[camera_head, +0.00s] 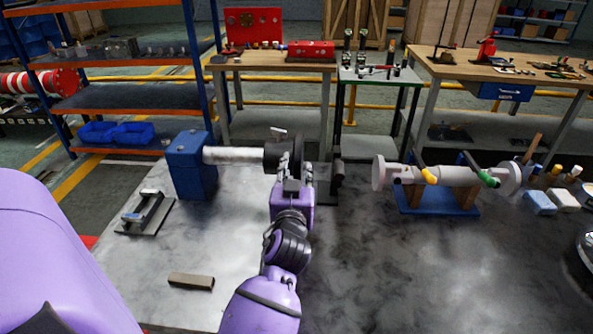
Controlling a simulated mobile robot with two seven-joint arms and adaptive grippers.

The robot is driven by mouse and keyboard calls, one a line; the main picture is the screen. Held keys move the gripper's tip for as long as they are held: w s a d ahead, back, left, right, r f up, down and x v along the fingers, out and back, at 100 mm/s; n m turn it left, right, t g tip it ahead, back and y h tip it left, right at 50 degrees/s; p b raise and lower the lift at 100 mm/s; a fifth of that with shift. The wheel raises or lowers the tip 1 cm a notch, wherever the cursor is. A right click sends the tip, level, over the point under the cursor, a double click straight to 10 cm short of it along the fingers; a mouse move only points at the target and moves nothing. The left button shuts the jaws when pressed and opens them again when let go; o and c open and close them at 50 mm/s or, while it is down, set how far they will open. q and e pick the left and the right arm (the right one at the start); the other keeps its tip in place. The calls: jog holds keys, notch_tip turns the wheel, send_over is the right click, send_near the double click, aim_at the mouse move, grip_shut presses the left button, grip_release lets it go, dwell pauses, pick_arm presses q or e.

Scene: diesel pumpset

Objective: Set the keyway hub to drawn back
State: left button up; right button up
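A blue block (191,168) stands at the back left of the grey metal table and carries a pale horizontal shaft (235,155). A dark round hub (275,153), which looks like the keyway hub, sits at the shaft's right end with a small light piece (278,131) on top. My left gripper (291,163) reaches up to the hub's front right side, its fingers overlapping it. The gripper hides part of the hub, and I cannot tell whether the fingers touch it or how far apart they are. My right gripper is not in view.
A dark upright part (337,172) stands just right of the gripper. A pale cylinder on a blue stand (437,199) is farther right. A small fixture (146,213) and a brown bar (191,281) lie at left. The table's front middle is clear.

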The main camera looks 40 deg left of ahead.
pick_arm(q)
grip_shut()
dwell(0.3)
